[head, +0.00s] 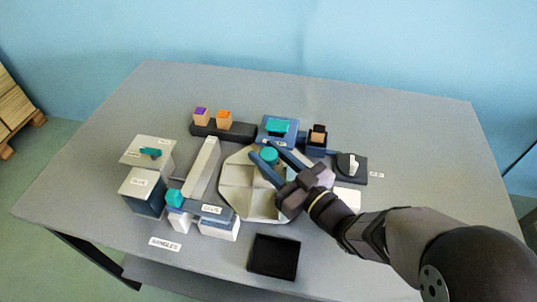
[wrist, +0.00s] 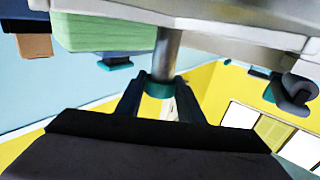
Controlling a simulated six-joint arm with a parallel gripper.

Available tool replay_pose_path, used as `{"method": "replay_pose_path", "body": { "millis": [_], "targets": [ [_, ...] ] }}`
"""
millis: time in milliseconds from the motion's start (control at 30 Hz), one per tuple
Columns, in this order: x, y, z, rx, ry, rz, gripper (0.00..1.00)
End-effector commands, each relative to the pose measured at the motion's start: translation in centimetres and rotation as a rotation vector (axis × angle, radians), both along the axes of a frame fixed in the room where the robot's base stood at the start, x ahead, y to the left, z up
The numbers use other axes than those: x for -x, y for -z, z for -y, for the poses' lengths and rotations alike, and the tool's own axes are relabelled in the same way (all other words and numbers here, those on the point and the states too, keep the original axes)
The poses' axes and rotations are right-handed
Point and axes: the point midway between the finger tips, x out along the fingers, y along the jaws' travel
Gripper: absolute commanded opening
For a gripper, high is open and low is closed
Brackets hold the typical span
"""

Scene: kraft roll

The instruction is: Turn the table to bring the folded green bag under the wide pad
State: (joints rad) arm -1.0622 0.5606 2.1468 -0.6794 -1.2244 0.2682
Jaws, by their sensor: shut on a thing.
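The turning table (head: 236,176) is a cream, many-sided tray with raised dividers, in the middle of the head view. My gripper (head: 265,155) is shut on its teal knob (head: 269,154). In the wrist view the jaws (wrist: 160,98) close around the teal end (wrist: 158,86) of a grey post. A pale green block (wrist: 100,32) near the post in the wrist view may be the folded green bag; I cannot make the bag out in the head view. A teal-topped blue station (head: 278,128) stands behind the table; I cannot tell which part is the wide pad.
A dark rack (head: 232,132) with purple- and orange-topped blocks stands behind left. A glue station (head: 211,211) sits at front left, near grey boxes (head: 143,187). A black tray (head: 274,256) lies in front, and a dark block with a pale lever (head: 349,165) stands right. The far right tabletop is clear.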

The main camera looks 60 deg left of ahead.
Motion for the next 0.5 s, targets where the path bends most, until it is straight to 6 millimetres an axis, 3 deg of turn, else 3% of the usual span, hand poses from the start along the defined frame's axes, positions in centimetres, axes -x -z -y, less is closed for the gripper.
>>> {"method": "replay_pose_path", "body": {
  "millis": [500],
  "targets": [
    [0.0,-0.24,0.0,-0.004,-0.138,0.002,0.0]
  ]
}}
